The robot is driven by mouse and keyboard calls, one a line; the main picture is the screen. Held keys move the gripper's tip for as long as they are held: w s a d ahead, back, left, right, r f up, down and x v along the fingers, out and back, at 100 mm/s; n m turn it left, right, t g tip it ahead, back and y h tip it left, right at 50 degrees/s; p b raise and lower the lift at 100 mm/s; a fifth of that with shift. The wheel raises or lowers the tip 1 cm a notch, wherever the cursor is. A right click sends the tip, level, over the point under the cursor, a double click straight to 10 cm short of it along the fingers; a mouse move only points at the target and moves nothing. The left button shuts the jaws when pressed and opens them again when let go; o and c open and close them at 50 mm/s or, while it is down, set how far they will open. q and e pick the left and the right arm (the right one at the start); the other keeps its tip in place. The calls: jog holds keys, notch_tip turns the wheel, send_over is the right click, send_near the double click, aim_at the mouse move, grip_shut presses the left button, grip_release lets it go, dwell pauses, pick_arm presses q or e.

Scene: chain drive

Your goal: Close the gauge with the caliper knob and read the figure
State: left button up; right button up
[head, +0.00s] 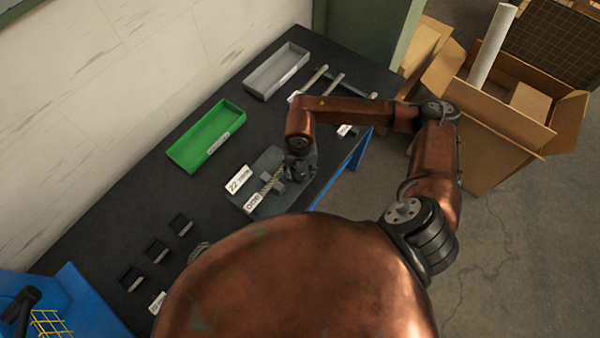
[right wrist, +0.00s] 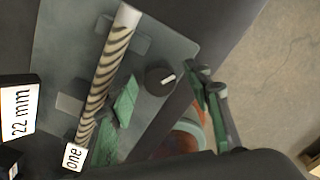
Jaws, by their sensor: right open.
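The gauge is a grey plate (head: 270,162) on the dark bench, also in the right wrist view (right wrist: 60,50). A striped chain-like strip (right wrist: 104,75) lies along it, with a tag reading "one" (right wrist: 73,157) at its near end. A white card reading "22 mm" (right wrist: 18,108) is beside the plate. The round black caliper knob (right wrist: 160,78) has a white mark. My right gripper (head: 296,172) is over the plate. In the right wrist view its open green fingers (right wrist: 165,82) appear on either side of the knob; contact cannot be told. My left gripper is out of view.
A green tray (head: 172,153) and a grey tray (head: 250,84) stand along the wall side. Several small black blocks (head: 157,250) lie at the near left, by a blue bin (head: 75,290). Open cardboard boxes (head: 500,125) stand on the floor to the right, beyond the bench edge.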

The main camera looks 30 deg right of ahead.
aim_at(300, 175)
jog(key=shift+r, duration=0.15)
notch_tip(300, 175, up, 12)
dwell(0.4)
dwell(0.4)
